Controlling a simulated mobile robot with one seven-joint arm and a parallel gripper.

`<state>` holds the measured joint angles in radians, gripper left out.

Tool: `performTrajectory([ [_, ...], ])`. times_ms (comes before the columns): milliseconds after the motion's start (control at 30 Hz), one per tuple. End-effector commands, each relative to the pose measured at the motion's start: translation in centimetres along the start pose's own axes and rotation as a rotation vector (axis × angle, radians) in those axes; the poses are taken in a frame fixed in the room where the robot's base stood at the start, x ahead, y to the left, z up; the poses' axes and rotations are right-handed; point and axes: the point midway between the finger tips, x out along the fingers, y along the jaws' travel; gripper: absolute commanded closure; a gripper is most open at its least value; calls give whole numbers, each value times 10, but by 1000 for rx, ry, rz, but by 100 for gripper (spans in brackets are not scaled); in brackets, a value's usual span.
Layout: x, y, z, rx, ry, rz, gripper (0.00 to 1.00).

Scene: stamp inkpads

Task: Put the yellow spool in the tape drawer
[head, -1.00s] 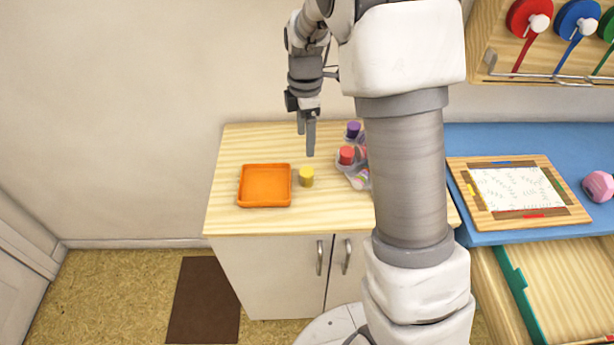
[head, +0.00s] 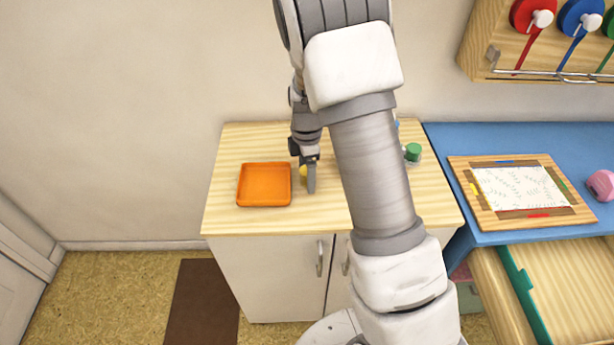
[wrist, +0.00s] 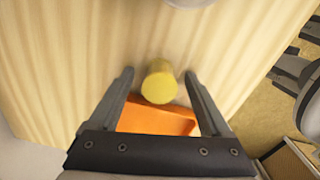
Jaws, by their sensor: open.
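The yellow spool (head: 303,170) stands on the light wood cabinet top, just right of the orange tray; my gripper partly hides it in the head view. In the wrist view the spool (wrist: 159,84) shows between the two fingers, with a gap on each side. My gripper (head: 311,178) points down at the spool, open and holding nothing. A pulled-out wooden drawer (head: 568,282) with a teal front is below the blue table at lower right. No label on it is readable, and only part of it is in view.
The orange tray (head: 264,203) looks empty. A green-topped item (head: 413,152) stands on the cabinet's right side, others there hidden by my arm. The blue table (head: 450,140) holds a framed board (head: 520,188) and a pink object (head: 601,185). A tape rack (head: 480,60) hangs above.

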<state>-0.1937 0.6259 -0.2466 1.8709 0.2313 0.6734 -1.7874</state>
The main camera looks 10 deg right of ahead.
Motion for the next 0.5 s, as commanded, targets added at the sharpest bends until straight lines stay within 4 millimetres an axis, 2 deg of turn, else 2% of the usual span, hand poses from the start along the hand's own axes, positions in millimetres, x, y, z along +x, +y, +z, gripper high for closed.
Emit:
performTrajectory([
  [167, 0, 0, 0, 0, 0, 1, 21],
  [500, -1, 0, 0, 0, 0, 1, 82],
])
